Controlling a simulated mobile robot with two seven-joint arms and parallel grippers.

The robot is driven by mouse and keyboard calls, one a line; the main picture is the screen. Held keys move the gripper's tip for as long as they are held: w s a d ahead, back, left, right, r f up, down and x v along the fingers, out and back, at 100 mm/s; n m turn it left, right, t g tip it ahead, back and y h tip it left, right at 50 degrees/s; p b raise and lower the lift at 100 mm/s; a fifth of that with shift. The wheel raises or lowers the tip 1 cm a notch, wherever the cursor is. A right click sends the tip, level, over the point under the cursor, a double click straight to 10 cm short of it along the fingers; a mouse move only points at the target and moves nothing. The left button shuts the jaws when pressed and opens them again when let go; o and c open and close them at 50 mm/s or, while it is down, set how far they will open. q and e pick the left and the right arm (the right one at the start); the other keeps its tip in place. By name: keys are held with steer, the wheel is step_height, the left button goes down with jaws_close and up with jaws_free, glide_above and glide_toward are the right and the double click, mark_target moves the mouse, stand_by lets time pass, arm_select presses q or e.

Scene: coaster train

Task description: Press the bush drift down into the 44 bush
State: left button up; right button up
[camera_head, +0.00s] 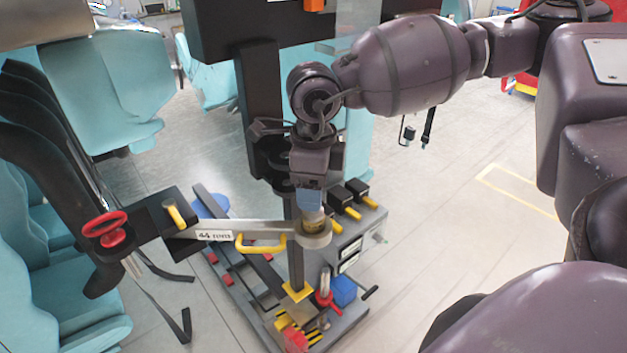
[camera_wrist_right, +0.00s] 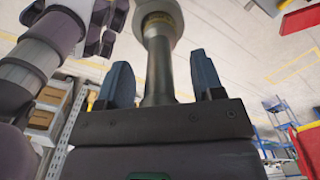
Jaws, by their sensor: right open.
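The 44 arm (camera_head: 215,235) is a pale bar with a 44 label and a yellow handle. It ends at its right in a round boss (camera_head: 316,239), where the brass-coloured 44 bush (camera_head: 314,226) shows. My right gripper (camera_head: 310,203) points down just above the boss. In the right wrist view the bush drift (camera_wrist_right: 159,72) is a dark grey shaft standing between the two blue fingers of my right gripper (camera_wrist_right: 163,82). The fingers are open, with gaps beside the shaft. The shaft's far end meets a wider pale collar with a brass-coloured band. How deep it sits is hidden. My left gripper is out of view.
A wheeled base frame (camera_head: 275,325) with red, blue and yellow parts stands below. A grey box (camera_head: 362,235) with black-and-yellow handles is right of the boss. A red handwheel (camera_head: 105,229) is at left, near teal seats (camera_head: 60,265).

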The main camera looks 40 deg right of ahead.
jaws_close()
steer(key=shift+r, duration=0.6)
stand_by(0.7)
